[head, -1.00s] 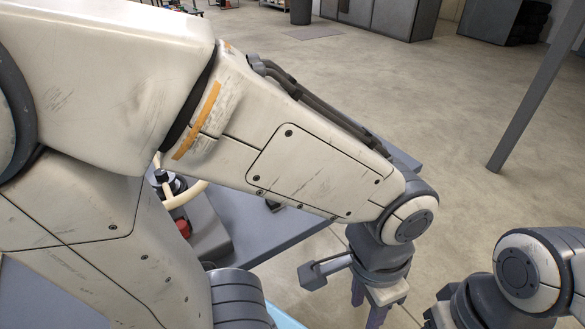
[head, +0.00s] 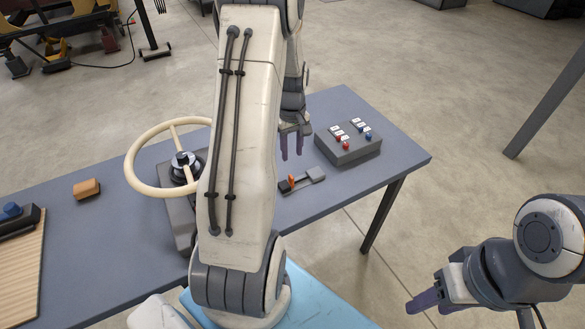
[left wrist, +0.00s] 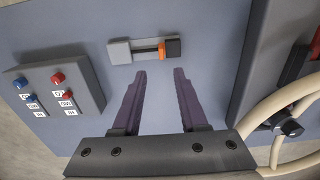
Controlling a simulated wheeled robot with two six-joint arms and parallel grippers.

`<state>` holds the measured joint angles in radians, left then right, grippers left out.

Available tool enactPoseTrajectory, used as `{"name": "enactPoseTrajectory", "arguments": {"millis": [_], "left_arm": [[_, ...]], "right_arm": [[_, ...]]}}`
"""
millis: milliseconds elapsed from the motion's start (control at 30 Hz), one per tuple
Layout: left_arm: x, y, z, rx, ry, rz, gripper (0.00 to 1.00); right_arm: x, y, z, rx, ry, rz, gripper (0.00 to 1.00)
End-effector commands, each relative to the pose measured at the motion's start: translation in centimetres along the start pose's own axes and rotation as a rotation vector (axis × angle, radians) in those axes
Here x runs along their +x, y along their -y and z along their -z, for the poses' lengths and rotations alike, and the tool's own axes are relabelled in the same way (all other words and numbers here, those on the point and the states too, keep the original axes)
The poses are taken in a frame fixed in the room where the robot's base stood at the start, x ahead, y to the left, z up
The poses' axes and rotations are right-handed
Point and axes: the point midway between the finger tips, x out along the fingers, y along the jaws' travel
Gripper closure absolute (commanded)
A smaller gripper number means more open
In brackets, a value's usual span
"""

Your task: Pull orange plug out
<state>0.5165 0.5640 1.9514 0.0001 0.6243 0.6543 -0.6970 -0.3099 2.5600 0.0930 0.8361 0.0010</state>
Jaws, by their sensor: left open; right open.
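The small orange plug (head: 291,181) is on a low grey fixture (head: 316,175) on the table. In the left wrist view the plug shows as an orange piece (left wrist: 162,49) beside the fixture's dark end block, with a thin bar running toward the light grey block (left wrist: 119,52). How deep it sits I cannot tell. My left gripper (head: 292,151) is open and empty above the table, behind the fixture in the head view. Its fingers (left wrist: 160,72) point at the fixture in the wrist view, apart from the plug. My right gripper (head: 428,304) is open, off the table at lower right.
A grey box (head: 349,150) with red and blue knobs stands right of the fixture. A cream handwheel (head: 137,160) on a grey base stands to the left. An orange-brown block (head: 87,188) and a ribbed board (head: 22,270) lie farther left.

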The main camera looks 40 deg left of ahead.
Motion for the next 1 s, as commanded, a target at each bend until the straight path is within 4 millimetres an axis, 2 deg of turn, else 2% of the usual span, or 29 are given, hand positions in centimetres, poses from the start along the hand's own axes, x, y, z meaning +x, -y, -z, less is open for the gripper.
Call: {"name": "enactPoseTrajectory", "arguments": {"millis": [167,400,600,800,1000], "left_arm": [[2.1,0.2,0.1,-0.011,0.005,0.004,0.57],[6.7,0.2,0.0,-0.009,0.006,0.005,0.57],[9.4,0.2,0.1,-0.008,0.004,0.003,0.57],[10.4,0.2,0.1,-0.007,0.002,0.001,0.57],[10.4,0.2,0.1,-0.007,0.001,0.001,0.57]], "right_arm": [[-0.5,0.0,0.0,0.000,0.000,0.000,0.50],[-1.6,0.1,0.1,0.001,0.000,0.000,0.50],[-2.1,0.1,0.1,0.001,0.000,0.000,0.50],[-2.2,0.2,0.1,0.001,0.000,0.000,0.50],[-2.2,0.2,0.1,0.001,0.000,0.000,0.50]]}}
